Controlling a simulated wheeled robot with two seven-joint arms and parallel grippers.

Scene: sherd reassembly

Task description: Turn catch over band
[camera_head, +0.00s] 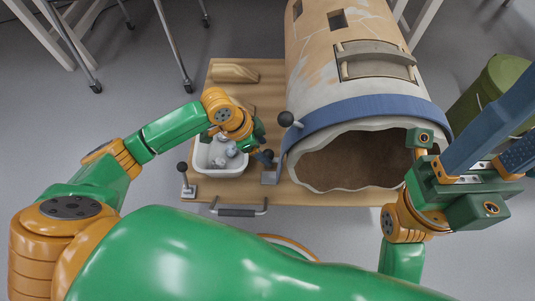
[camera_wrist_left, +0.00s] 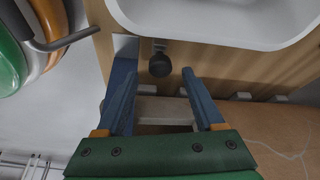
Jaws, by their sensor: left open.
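A blue band (camera_head: 365,110) goes over the large clay vessel (camera_head: 335,70) near its open end. A catch with a dark round knob (camera_head: 265,157) stands on a grey base beside the band's near left foot; the knob also shows in the left wrist view (camera_wrist_left: 160,65). My left gripper (camera_head: 258,146) is open at this catch. In the left wrist view its blue fingers (camera_wrist_left: 158,76) are apart, with the knob between and just beyond the tips. My right gripper (camera_head: 505,125) is at the right, its finger ends cut off by the frame.
A white tub (camera_head: 222,170) with pale pieces sits on the wooden board (camera_head: 310,197), left of the vessel. Another black knob (camera_head: 286,119) is by the band's left side, and a knobbed lever (camera_head: 183,168) is at the board's left corner. A green bin (camera_head: 505,80) stands right.

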